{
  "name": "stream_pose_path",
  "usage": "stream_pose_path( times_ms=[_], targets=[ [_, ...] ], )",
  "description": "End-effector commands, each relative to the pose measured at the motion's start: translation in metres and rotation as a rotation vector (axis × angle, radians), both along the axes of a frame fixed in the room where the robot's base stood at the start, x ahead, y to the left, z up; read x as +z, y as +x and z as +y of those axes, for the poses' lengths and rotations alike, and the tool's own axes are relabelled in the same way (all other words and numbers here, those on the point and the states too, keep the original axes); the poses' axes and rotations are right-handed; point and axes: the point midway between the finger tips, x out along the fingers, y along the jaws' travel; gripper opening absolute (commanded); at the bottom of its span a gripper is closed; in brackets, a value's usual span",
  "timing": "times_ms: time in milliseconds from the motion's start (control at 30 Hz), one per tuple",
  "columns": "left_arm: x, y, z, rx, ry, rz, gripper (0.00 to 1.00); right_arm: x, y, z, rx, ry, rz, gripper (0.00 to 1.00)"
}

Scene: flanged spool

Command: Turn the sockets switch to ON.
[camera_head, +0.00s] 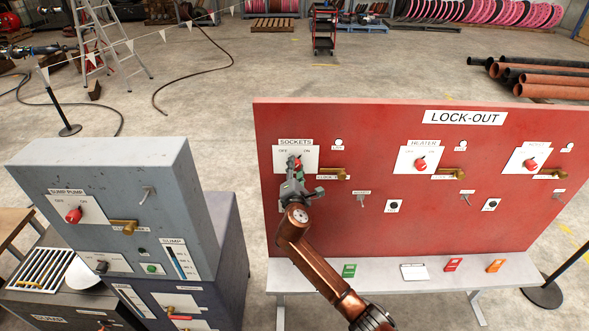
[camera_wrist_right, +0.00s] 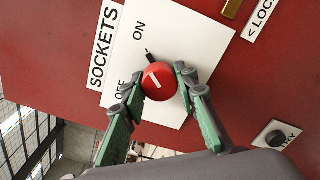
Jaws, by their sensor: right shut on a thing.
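The sockets switch is a round red knob (camera_wrist_right: 159,81) with a white line, on a white plate (camera_wrist_right: 185,52) marked OFF and ON. In the right wrist view, the line and a small dark pointer at the knob's edge are directed toward the word ON. My right gripper (camera_wrist_right: 157,83) is shut on the knob, with one green-grey finger on each side. In the head view my right gripper (camera_head: 296,170) reaches up to the sockets plate (camera_head: 310,154) and mostly covers the knob. My left gripper is not in view.
The red LOCK-OUT board (camera_head: 380,225) also carries a heater switch (camera_head: 420,163) and another red switch (camera_head: 531,163) at right. Brass hasps sit beside the switches. A ledge (camera_head: 425,277) with tags runs below. A grey sump pump cabinet (camera_head: 150,165) stands at left.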

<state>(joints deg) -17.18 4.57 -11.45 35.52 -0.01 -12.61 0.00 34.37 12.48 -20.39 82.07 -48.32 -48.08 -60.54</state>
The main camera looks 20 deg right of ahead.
Motion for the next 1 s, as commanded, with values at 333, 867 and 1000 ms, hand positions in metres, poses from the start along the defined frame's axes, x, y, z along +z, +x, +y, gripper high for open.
stream_pose_path(
  times_ms=[333, 867, 1000],
  targets=[
    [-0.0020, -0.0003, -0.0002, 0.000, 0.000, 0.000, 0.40, 0.0006, 0.0002, 0.0007, 0.001, 0.040, -0.012, 0.03],
    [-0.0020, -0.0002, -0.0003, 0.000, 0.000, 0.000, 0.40, 0.0004, 0.0001, 0.0003, 0.000, 0.038, -0.011, 0.45],
    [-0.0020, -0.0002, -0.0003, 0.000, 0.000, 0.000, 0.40, 0.0003, 0.0000, 0.0001, 0.000, 0.037, -0.011, 0.45]
  ],
)
